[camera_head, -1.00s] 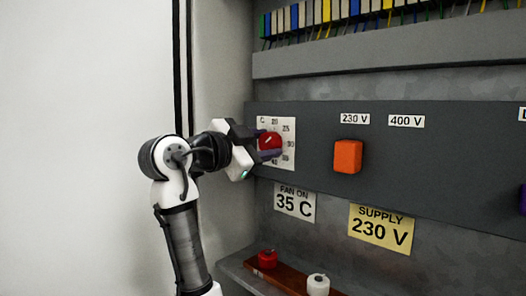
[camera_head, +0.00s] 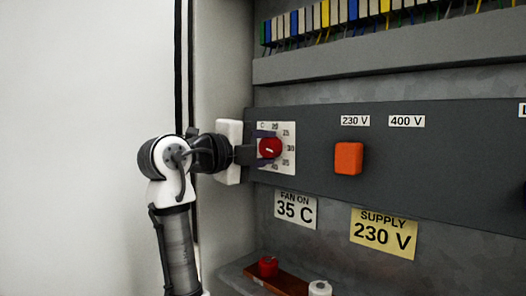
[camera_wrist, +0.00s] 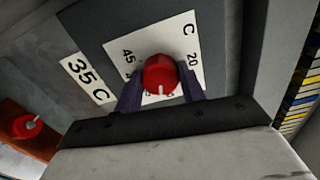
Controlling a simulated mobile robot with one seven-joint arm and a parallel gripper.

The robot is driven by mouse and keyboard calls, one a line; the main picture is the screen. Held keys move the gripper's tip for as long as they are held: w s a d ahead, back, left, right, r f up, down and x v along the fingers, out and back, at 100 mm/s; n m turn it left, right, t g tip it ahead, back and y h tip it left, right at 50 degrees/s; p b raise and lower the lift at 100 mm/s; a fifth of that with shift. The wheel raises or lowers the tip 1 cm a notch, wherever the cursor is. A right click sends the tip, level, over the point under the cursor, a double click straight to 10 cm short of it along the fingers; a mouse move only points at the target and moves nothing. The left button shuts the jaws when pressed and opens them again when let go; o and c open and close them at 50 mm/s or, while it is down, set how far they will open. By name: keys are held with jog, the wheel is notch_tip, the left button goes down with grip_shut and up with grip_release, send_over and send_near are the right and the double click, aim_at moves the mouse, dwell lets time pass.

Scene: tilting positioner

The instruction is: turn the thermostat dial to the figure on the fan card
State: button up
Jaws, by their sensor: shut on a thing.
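The red thermostat dial (camera_head: 270,148) sits on a white scale plate (camera_head: 289,164) at the left of the dark panel. Its white mark points right, about at 30, in the head view. In the wrist view the dial (camera_wrist: 159,72) has its mark pointing down, toward figures partly hidden by my gripper. My gripper (camera_head: 262,149) is shut on the dial, one finger on each side; the fingers also show in the wrist view (camera_wrist: 160,90). The white fan card (camera_head: 295,210) below reads "FAN ON 35 C".
An orange knob (camera_head: 348,158) sits right of the dial under 230 V and 400 V labels. A yellow supply card (camera_head: 383,234) reads 230 V.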

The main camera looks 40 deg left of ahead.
jog(key=m, duration=0.5)
jog(key=shift+m, duration=0.4)
dwell(0.4)
jog(key=o, duration=1)
jog(key=shift+c, duration=0.2)
jog(key=s+a+b, duration=0.1)
jog(key=s+b, duration=0.3)
jog(key=s, duration=0.9)
jog(key=shift+s, duration=0.4)
jog(key=shift+a, duration=0.1)
